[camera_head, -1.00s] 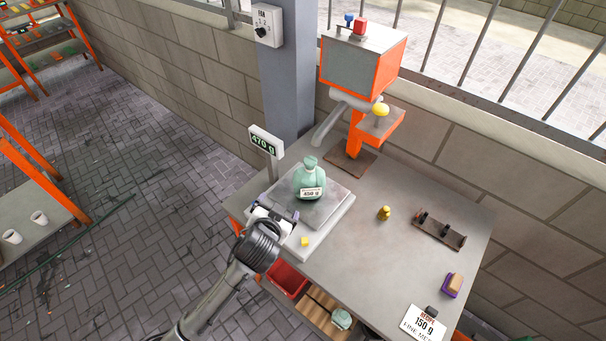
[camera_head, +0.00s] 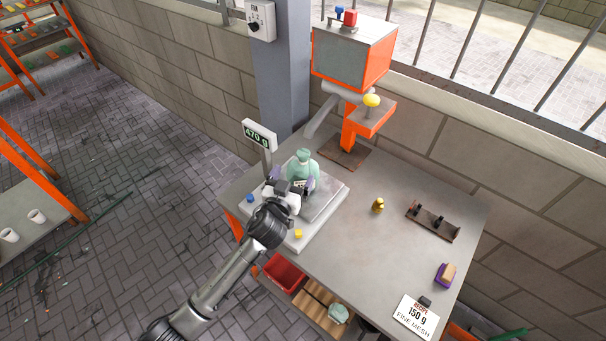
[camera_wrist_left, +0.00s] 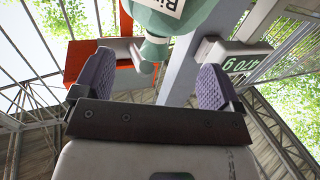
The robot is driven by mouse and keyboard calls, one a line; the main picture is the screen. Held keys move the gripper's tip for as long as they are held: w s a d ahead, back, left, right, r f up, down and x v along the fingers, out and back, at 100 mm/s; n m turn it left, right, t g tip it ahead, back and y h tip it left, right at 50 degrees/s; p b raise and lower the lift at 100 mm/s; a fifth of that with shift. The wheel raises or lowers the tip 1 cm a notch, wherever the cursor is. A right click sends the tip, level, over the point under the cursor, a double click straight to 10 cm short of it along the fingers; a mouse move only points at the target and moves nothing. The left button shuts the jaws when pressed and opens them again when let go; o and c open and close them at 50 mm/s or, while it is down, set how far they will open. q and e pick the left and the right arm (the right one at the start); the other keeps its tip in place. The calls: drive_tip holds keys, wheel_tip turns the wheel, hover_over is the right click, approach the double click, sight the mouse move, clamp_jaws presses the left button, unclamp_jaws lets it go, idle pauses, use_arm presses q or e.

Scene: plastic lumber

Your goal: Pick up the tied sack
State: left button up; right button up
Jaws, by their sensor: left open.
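The tied sack (camera_head: 303,162), pale green with a knotted neck and a white label, stands upright on the scale plate (camera_head: 326,203). In the left wrist view the picture is upside down; the sack (camera_wrist_left: 190,14) shows at the top, between and beyond the open fingers (camera_wrist_left: 155,80). The gripper hides the sack's lower front. My right gripper is not in view.
The scale display (camera_head: 259,134) reads 470 g. An orange-and-grey machine (camera_head: 352,55) stands behind. A brass weight (camera_head: 378,205), a dark rack (camera_head: 433,222) and a recipe card (camera_head: 416,317) are on the table. Another sack (camera_head: 339,313) and a red bin (camera_head: 285,272) are below.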

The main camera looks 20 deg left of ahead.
sight(301, 163)
use_arm(q)
drive_tip(key=shift+w+d+b, duration=0.15)
drive_tip(key=shift+w+b, duration=0.2)
drive_tip(key=shift+w, duration=3.35)
drive_tip(key=shift+c, duration=0.4)
